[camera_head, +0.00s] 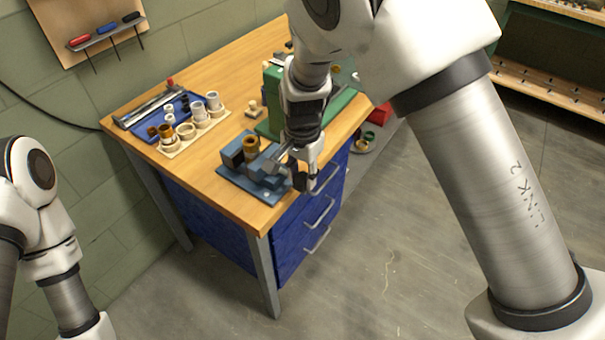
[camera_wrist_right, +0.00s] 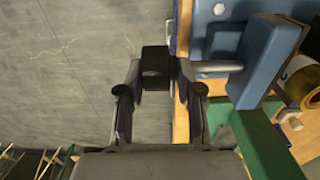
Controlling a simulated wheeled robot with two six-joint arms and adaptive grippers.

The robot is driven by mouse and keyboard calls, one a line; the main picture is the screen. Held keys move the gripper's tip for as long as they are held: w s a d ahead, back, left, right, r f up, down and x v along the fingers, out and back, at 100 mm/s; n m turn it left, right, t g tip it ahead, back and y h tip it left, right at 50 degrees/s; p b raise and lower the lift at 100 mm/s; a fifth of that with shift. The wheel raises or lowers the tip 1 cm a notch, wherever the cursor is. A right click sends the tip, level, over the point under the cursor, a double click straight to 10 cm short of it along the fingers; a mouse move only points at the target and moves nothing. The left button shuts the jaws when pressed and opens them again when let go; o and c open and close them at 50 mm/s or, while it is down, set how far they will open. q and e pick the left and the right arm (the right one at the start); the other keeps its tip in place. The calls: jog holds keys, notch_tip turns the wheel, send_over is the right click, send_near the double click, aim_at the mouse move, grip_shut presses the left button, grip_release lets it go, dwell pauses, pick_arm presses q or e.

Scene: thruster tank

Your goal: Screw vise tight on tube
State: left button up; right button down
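The blue vise (camera_head: 240,176) sits at the front edge of the wooden bench, and its jaw and metal screw show in the right wrist view (camera_wrist_right: 268,62). A brass-coloured tube (camera_head: 251,146) stands upright between the jaws; part of it shows in the wrist view (camera_wrist_right: 303,86). My right gripper (camera_head: 302,180) is beyond the bench edge at the screw's outer end. In the wrist view its fingers meet both sides of the vise's dark handle block (camera_wrist_right: 156,66). My left gripper is outside the view; only part of the left arm shows.
A blue tray (camera_head: 150,122) and a pale holder with several fittings (camera_head: 193,130) lie farther back left on the bench. A green machine (camera_head: 345,102) stands close behind my right gripper. Blue drawers with metal handles (camera_head: 318,212) lie below. The floor in front is clear.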

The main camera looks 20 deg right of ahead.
jog(key=shift+s, duration=0.2)
jog(key=shift+d+g+y+p, duration=0.1)
jog(key=shift+g+y+p, duration=0.25)
jog(key=shift+p, duration=0.45)
jog(key=c, duration=1.9)
grip_release()
jog(key=shift+w+d+g+y+p, duration=0.1)
jog(key=shift+d+g+y+p, duration=0.1)
jog(key=shift+g+y+p, duration=0.7)
jog(key=shift+w+d+f+g+y+p, duration=0.15)
jog(key=shift+f+g+y+p, duration=0.15)
jog(key=shift+y+p, duration=0.4)
jog(key=shift+d+f+g+y, duration=0.1)
jog(key=shift+f+g+y, duration=0.05)
jog(key=shift+g+y, duration=0.45)
jog(key=shift+y, duration=0.25)
grip_shut()
grip_release()
jog(key=o, duration=1)
jog(key=shift+d, duration=0.2)
